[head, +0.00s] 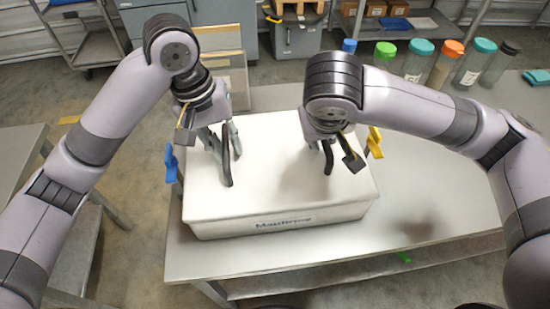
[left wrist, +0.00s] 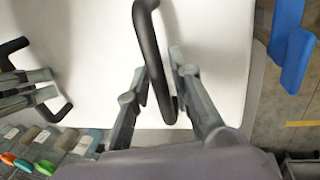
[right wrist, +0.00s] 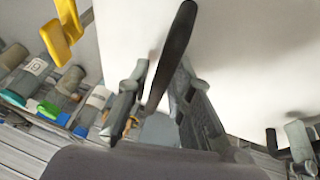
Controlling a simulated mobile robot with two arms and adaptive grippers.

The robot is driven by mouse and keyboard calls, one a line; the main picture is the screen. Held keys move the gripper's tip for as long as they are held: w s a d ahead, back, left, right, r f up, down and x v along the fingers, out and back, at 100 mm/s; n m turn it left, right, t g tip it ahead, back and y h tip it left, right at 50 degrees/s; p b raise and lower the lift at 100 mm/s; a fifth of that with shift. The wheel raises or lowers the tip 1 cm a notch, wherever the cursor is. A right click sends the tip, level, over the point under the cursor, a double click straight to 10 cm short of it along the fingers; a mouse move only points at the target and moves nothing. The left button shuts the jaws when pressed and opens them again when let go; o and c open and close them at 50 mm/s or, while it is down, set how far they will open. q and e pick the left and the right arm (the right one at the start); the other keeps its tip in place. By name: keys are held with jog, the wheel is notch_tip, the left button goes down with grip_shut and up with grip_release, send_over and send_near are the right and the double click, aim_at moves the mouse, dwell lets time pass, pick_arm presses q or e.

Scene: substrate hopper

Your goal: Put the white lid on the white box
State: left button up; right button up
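The white box (head: 300,226), with dark lettering on its front wall, stands on the metal table. The white lid (head: 275,165) lies level over the box; I cannot tell if it is fully seated. It has two black handles, a left one (left wrist: 147,30) and a right one (right wrist: 178,40). My left gripper (head: 226,158) has its fingers closed around the left handle; they also show in the left wrist view (left wrist: 162,75). My right gripper (head: 330,155) is closed around the right handle in the right wrist view (right wrist: 163,75). Finger contact is partly hidden.
A blue clip (head: 171,163) is at the box's left side and a yellow clip (head: 375,142) at its right. Several capped bottles (head: 440,65) stand at the table's back right. The table (head: 440,190) is clear to the right of the box.

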pick_arm(q)
jog(key=shift+o, duration=0.8)
pick_arm(e)
jog(key=shift+o, duration=0.8)
jog(key=shift+s+a+r, duration=0.1)
jog(key=shift+s+r, duration=0.05)
jog(key=shift+r, duration=0.25)
pick_arm(q)
notch_tip(320, 180, up, 12)
jog(key=a, duration=0.2)
jog(key=shift+a+f, duration=0.15)
pick_arm(e)
jog(key=v, duration=1.1)
jog(key=shift+s, duration=0.1)
